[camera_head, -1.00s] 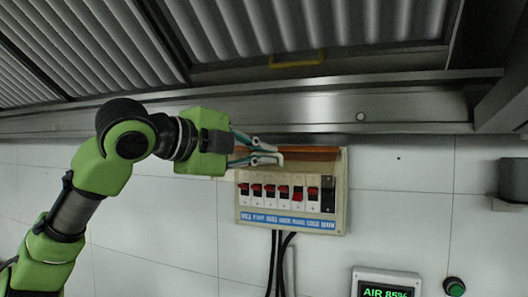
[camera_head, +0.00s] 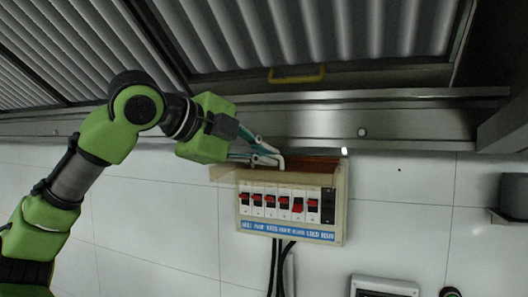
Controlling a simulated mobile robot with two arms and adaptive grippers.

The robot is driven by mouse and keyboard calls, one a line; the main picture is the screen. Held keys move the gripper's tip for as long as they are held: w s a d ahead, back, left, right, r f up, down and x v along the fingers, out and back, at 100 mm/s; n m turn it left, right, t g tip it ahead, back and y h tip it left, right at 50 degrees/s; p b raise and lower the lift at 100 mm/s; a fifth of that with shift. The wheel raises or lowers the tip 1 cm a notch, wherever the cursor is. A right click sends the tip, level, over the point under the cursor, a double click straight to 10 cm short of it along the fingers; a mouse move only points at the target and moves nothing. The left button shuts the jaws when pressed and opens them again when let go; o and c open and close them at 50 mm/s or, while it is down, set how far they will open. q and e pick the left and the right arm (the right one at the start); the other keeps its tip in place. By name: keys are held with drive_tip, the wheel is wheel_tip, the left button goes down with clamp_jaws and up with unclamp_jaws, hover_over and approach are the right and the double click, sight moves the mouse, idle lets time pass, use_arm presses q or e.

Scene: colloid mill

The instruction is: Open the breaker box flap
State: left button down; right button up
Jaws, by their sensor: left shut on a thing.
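The breaker box (camera_head: 331,228) is a cream box on the tiled wall. Its row of switches (camera_head: 271,202), with red parts, is uncovered. The brown translucent flap (camera_head: 312,164) is raised along the top of the box. My left gripper (camera_head: 266,152) reaches in from the left at the top of the box. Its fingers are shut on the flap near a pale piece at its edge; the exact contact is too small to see. My right gripper is not in view.
A metal hood with a yellow handle (camera_head: 297,74) and a steel ledge (camera_head: 400,118) lie close above the box. Dark cables run down below it. A display (camera_head: 385,287) is at the bottom right, and a grey shelf fixture (camera_head: 513,198) at the right edge.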

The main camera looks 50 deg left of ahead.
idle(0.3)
use_arm(q)
drive_tip(key=c, duration=2.4)
unclamp_jaws()
drive_tip(key=shift+o, duration=0.9)
drive_tip(key=shift+w+a+f, duration=0.1)
drive_tip(key=shift+w, duration=0.05)
drive_tip(key=v, duration=1.2)
